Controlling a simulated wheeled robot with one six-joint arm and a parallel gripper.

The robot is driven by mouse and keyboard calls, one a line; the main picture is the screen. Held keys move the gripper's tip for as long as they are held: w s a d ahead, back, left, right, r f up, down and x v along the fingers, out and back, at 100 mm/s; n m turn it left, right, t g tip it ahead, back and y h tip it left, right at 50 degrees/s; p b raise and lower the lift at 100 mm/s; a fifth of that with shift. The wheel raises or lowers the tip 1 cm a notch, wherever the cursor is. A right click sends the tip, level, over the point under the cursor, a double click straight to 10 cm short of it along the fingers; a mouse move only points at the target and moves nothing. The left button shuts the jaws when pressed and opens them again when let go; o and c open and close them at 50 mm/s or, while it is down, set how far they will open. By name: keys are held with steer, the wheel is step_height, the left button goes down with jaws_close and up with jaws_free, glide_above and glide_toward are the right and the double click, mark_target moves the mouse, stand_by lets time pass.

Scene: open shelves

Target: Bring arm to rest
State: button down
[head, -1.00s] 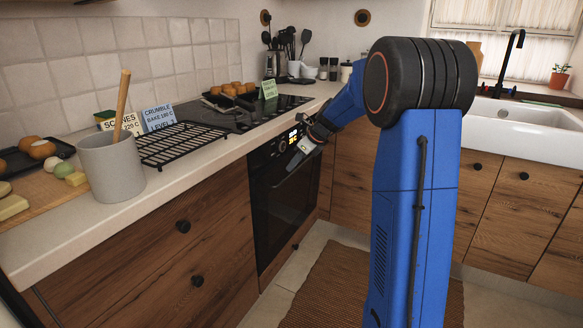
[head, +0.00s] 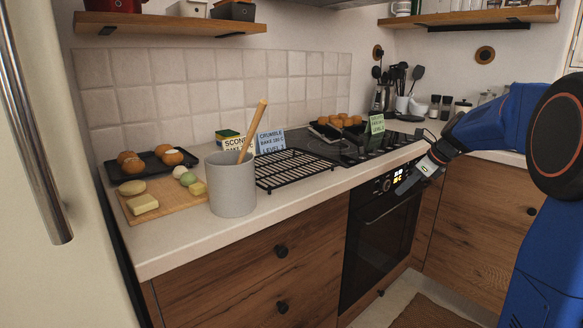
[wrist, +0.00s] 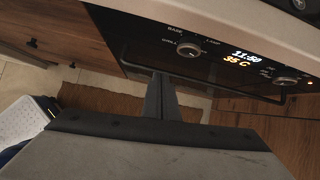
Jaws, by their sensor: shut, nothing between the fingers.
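My gripper (head: 413,180) is at the right of the head view, in front of the oven (head: 378,235) near its control panel. Its fingers are together with nothing between them. My blue arm reaches to it from the right edge, bent. In the wrist view the shut fingers (wrist: 160,96) point toward the oven front. The oven panel (wrist: 225,50) lies just beyond, with knobs and a lit display reading 11:50 and 35 C. I cannot tell the exact gap between the fingers and the oven.
The counter (head: 180,243) holds a grey crock (head: 232,185), a black wire rack (head: 292,168), a wooden board (head: 165,207) and a dark tray (head: 150,168) of buns. A pale cabinet or fridge door with a handle (head: 35,130) stands at the left. A brown rug (wrist: 100,103) covers some floor.

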steer(key=s+a+n+h, duration=0.1)
steer(key=s+a+n, duration=0.3)
steer(key=s, duration=0.3)
steer(key=s+a+n+g, duration=0.1)
steer(key=s+a+n, duration=0.35)
steer(key=s, duration=0.25)
steer(key=s+a+n+h, duration=0.1)
steer(key=s+a+n, duration=0.2)
steer(key=s+n, duration=0.35)
steer(key=s+a+f+n+h, duration=0.1)
steer(key=s+f+n, duration=0.3)
steer(key=s, duration=0.7)
steer(key=s+a+f+n+h, duration=0.1)
steer(key=s+f+n, duration=0.4)
steer(key=s+n, duration=0.3)
steer(key=s, duration=0.2)
steer(key=shift+s, duration=0.35)
